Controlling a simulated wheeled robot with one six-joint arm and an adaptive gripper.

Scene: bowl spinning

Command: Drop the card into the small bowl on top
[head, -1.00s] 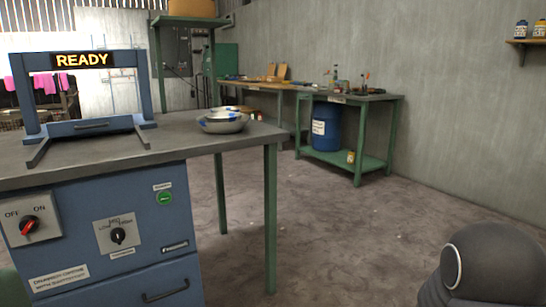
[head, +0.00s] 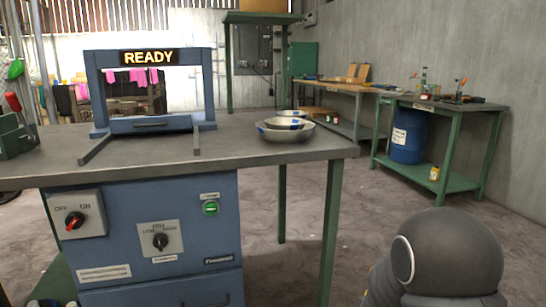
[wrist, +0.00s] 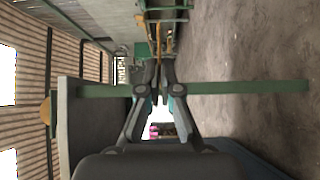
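A wide metal bowl (head: 287,136) with blue patches stands near the right end of the grey table (head: 225,148) in the head view. A smaller bowl (head: 284,124) sits in it, on top. Another small bowl (head: 291,113) shows just behind. My gripper (wrist: 159,68) shows in the wrist view, away from the bowls, with its fingertips close together. A thin orange-brown strip shows between the tips. I cannot tell whether it is the card's edge or background. The card is not clearly seen in either view.
A blue frame with a READY sign (head: 150,57) stands on the table's left. A control cabinet (head: 160,235) fills the space below. Open floor (head: 300,265) lies to the right, up to a green bench (head: 450,104) with a blue barrel (head: 407,135).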

